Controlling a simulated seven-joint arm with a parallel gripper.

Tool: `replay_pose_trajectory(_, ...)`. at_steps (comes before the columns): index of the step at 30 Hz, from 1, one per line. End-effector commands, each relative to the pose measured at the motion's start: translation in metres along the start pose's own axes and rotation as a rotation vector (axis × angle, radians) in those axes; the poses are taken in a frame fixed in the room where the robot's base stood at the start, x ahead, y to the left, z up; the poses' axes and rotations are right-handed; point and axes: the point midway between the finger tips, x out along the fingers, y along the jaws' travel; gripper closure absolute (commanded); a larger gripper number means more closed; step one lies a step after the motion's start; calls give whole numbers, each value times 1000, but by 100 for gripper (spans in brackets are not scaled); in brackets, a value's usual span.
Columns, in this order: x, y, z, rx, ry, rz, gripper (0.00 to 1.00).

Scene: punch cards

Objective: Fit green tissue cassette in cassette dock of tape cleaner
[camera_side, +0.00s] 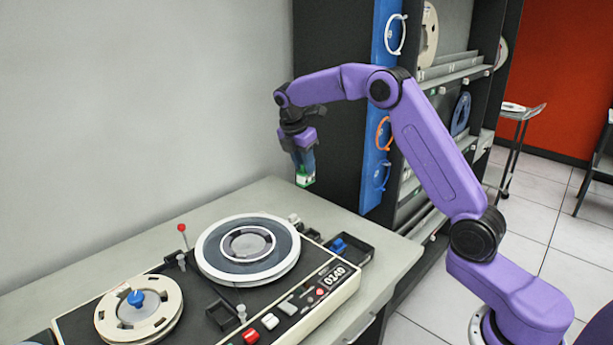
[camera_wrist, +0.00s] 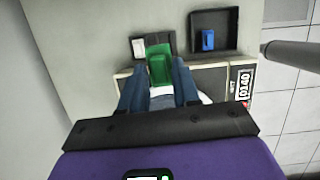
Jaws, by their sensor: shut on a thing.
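The green tissue cassette (camera_side: 304,178) is held between the fingertips of my gripper (camera_side: 303,164), in the air above the back of the bench. In the wrist view the green cassette (camera_wrist: 160,66) sits between the two blue-grey fingers of my gripper (camera_wrist: 160,82). The tape cleaner (camera_side: 325,290) is the machine with two reels on the bench, below and to the left of my gripper in the side view. I cannot tell for certain which part is the cassette dock.
A dark tray with a blue block (camera_wrist: 208,40) stands beside the machine; the blue block (camera_side: 340,245) also shows in the side view. Another dark tray with a white piece (camera_wrist: 139,47) is partly hidden behind the cassette. A red-knobbed lever (camera_side: 182,229) rises behind the machine.

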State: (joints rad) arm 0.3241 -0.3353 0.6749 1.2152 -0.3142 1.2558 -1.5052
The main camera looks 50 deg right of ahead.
Motion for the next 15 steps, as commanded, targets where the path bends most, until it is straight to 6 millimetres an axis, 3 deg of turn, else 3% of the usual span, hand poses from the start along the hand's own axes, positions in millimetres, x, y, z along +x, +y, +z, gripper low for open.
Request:
replay_pose_trajectory(8,-20,3,-67,-246,11,71,93)
replay_pose_trajectory(15,-47,-7,-155,-585,18,172,93)
